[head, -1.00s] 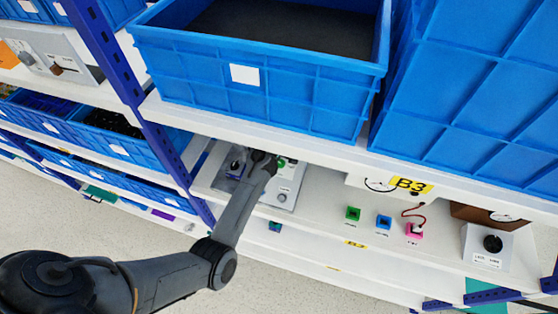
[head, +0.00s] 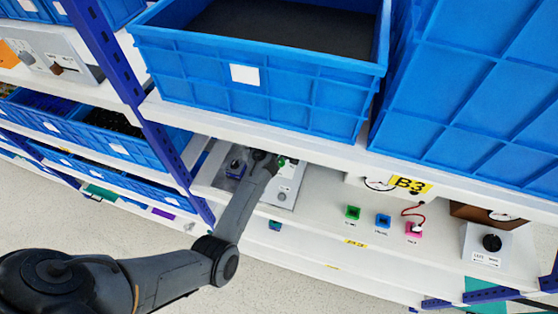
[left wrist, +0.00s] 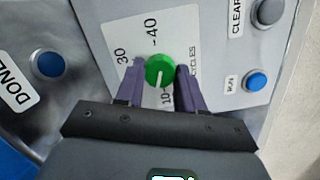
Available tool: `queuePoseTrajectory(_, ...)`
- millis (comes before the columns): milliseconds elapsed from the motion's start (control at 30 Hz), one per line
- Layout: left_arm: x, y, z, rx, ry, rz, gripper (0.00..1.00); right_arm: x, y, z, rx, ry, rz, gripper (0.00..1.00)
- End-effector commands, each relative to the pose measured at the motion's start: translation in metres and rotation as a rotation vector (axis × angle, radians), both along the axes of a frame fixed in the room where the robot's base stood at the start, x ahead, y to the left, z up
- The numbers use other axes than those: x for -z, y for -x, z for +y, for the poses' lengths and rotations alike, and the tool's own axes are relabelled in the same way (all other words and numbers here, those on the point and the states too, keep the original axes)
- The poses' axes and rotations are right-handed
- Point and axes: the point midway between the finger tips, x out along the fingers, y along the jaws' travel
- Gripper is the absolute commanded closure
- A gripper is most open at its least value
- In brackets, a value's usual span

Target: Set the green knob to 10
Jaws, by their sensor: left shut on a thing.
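The green knob (left wrist: 160,71) sits on a white dial plate on a grey panel, with 30, 40 and 10 visible around it. Its white pointer line points down in the left wrist view, close to the 10 mark. My left gripper (left wrist: 160,80) is shut on the knob, one purple finger on each side. Part of the dial's lower scale is hidden by the gripper. In the head view, my left gripper (head: 266,158) reaches the panel (head: 287,187) under the shelf, and a bit of the green knob (head: 282,161) shows beside it. My right gripper is not in view.
A blue DONE button (left wrist: 49,65), a grey CLEAR button (left wrist: 269,11) and a blue RUN button (left wrist: 256,80) surround the dial. A large blue bin (head: 255,85) stands on the shelf above. Small green, blue and pink blocks stand to the right.

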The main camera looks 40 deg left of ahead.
Motion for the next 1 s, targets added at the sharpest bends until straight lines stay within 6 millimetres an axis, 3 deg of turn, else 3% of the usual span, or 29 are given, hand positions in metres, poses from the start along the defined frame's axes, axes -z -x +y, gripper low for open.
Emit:
queuePoseTrajectory(300,-0.0008,0.0,-0.001,-0.328,0.126,-0.053,0.93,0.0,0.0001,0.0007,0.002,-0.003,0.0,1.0)
queuePoseTrajectory(600,-0.0002,0.001,0.0003,-0.36,0.134,-0.056,0.93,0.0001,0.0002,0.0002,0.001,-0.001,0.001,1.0)
queuePoseTrajectory(633,-0.0002,0.001,0.0003,-0.36,0.134,-0.056,0.61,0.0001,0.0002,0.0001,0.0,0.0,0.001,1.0)
queuePoseTrajectory(700,-0.0002,0.001,0.0003,-0.359,0.134,-0.056,0.5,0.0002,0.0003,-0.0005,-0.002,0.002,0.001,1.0)
queuePoseTrajectory(800,-0.0001,0.001,0.0002,-0.358,0.134,-0.056,0.37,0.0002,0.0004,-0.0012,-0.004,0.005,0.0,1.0)
queuePoseTrajectory(1000,0.0002,0.001,0.0001,-0.357,0.133,-0.055,0.37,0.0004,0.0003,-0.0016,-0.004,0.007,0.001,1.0)
